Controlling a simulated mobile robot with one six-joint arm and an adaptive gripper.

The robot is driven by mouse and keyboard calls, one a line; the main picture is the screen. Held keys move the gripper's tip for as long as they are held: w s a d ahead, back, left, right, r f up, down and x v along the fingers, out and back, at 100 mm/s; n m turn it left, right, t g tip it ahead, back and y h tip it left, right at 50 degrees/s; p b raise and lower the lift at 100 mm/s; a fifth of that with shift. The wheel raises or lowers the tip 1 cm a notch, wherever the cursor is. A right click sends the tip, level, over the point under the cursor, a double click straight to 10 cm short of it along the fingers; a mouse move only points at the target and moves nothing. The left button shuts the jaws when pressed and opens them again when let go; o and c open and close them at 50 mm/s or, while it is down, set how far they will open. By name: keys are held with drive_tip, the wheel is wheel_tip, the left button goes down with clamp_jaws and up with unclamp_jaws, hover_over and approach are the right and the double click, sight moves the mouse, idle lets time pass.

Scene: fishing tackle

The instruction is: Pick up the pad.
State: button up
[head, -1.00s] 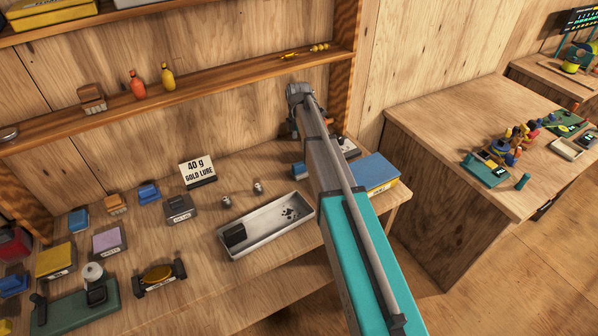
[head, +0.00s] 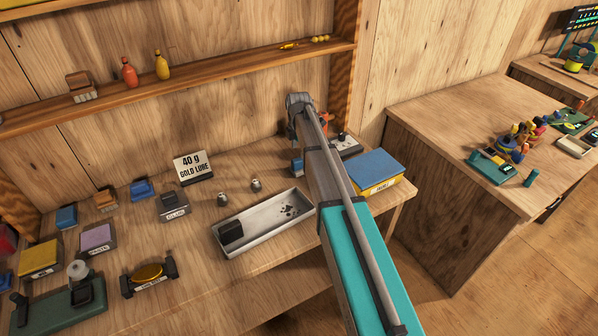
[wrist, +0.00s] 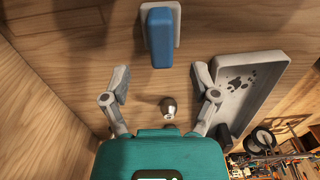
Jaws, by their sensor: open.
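A blue block on a light grey plate shows at the top of the wrist view (wrist: 159,38); it may be the pad, but I cannot tell for sure. In the head view a small part of a blue block (head: 297,167) shows left of my arm. My gripper (wrist: 162,80) is open and empty above the bench, its two fingers wide apart. The blue block lies ahead of the fingertips, apart from them. A small metal weight (wrist: 169,107) lies on the bench below, between the fingers in the picture. In the head view my arm hides the gripper.
A grey tray (head: 262,238) with dark bits lies near the bench's front edge, right of the fingers in the wrist view (wrist: 240,112). A sign (head: 193,167), a blue-topped yellow box (head: 375,172) and several small blocks stand around. A shelf (head: 200,86) runs behind.

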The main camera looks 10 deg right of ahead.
sight(299, 159)
drive_tip(key=shift+f+b, duration=0.45)
drive_tip(key=shift+f, duration=0.3)
drive_tip(key=shift+d+f+b, duration=0.15)
drive_tip(key=shift+f+b, duration=2.45)
clamp_jaws()
